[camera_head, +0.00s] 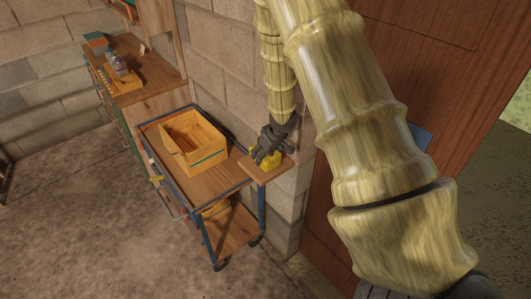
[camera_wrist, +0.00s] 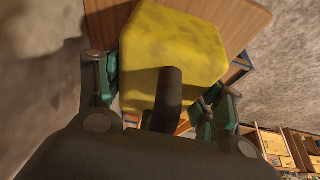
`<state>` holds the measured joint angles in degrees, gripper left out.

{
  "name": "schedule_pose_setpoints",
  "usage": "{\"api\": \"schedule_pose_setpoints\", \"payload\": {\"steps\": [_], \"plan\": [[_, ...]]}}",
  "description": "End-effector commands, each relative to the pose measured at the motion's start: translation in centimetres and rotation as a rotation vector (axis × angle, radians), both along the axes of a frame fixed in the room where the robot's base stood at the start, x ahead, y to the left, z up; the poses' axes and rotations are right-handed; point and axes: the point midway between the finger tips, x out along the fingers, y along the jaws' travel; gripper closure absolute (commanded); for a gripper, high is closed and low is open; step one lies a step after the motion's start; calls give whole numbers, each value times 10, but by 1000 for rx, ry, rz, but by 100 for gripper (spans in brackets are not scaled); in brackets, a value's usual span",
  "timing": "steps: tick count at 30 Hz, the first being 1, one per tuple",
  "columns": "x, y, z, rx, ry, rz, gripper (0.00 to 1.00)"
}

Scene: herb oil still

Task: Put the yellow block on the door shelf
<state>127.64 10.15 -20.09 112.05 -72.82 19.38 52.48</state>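The yellow block (camera_head: 268,161) is at the small wooden shelf (camera_head: 258,175) beside the door, partly hidden by my gripper (camera_head: 266,152). In the wrist view the yellow block (camera_wrist: 180,45) fills the space in front of my gripper (camera_wrist: 163,95). One finger is at its left side, one at its lower right, and a dark middle finger crosses in front of it. The side fingers are close to the block, but I cannot tell if they press on it. The shelf board (camera_wrist: 235,15) shows behind the block. Whether the block rests fully on the board is hidden.
A blue-framed cart (camera_head: 210,190) stands left of the shelf, with an open wooden crate (camera_head: 190,145) on top. A brown door (camera_head: 440,50) is at the right. A workbench (camera_head: 150,75) stands at the back left. The floor (camera_head: 90,220) at the left is clear.

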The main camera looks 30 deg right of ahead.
Motion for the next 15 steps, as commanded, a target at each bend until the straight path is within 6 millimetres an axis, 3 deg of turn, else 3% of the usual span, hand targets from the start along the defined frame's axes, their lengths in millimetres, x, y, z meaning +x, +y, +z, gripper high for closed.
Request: {"api": "schedule_pose_setpoints", "payload": {"steps": [3,15], "plan": [[0,0,0,0,0,0,12],[0,0,4,0,-1,1,12]]}}
